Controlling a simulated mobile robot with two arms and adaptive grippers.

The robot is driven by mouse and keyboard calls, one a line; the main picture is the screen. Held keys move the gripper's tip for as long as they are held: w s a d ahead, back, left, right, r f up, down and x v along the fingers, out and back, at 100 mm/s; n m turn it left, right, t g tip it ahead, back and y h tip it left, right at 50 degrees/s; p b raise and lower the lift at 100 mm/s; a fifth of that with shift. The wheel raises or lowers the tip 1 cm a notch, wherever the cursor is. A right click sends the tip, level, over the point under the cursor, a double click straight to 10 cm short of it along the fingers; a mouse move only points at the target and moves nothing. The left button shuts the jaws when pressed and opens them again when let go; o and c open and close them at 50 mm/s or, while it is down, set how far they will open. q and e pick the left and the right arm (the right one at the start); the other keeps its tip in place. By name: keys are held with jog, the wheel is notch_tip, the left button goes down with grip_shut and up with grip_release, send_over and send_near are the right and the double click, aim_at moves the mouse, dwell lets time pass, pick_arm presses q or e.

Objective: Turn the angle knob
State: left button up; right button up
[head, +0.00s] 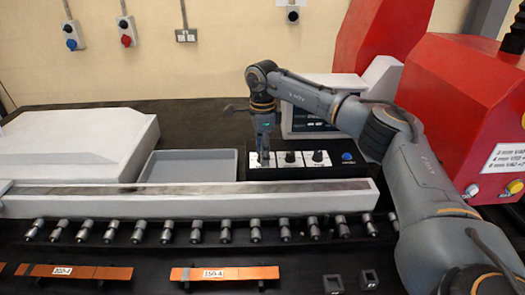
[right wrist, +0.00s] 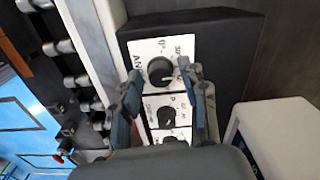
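The angle knob (right wrist: 160,71) is a round black dial on a white label with degree marks, at the end of a row of knobs. It shows in the right wrist view between and just beyond the fingertips. My right gripper (right wrist: 162,80) is open, with one finger to either side of the knob and gaps between. In the head view my right gripper (head: 263,158) points down over the leftmost label of the black control box (head: 298,173) and hides the knob there. Contact with the knob cannot be told. My left gripper is not in view.
Two more knobs, a middle one (head: 290,157) and a right one (head: 319,156), and a blue button (head: 347,156) share the box. A grey tray (head: 190,165) stands left of it. A long pale bar (head: 190,199) runs in front. A red machine (head: 450,95) stands right.

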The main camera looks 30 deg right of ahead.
grip_shut()
jog(key=shift+m, duration=0.3)
jog(key=m, duration=0.3)
jog(key=shift+m+p, duration=0.45)
jog(key=shift+m, duration=1.65)
jog(key=shift+o, duration=2)
grip_release()
